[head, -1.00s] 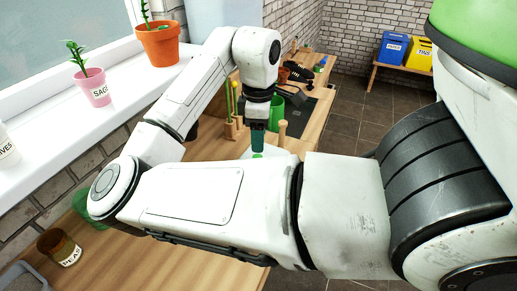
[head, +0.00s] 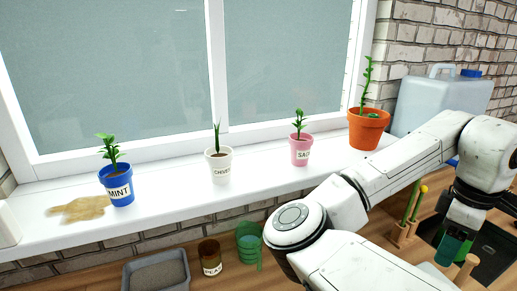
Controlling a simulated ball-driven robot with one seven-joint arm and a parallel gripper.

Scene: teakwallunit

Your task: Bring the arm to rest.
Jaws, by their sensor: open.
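My white arm reaches from the bottom right along the worktop, bent at the elbow, with its wrist bent downward at the right edge of the head view. My gripper (head: 454,247) points down over the right part of the wooden worktop (head: 325,205), with its dark green fingers partly showing. It is open, and I see nothing held between the fingers. It is close to a wooden peg (head: 466,268), but I cannot tell whether they touch. My forearm hides part of the worktop.
The sill (head: 260,185) holds a blue mint pot (head: 117,190), a white chives pot (head: 218,167), a pink sage pot (head: 301,150), an orange pot (head: 368,130) and a brown spill (head: 80,208). Below stand a grey tray (head: 155,272), brown jar (head: 209,257) and green mug (head: 249,243).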

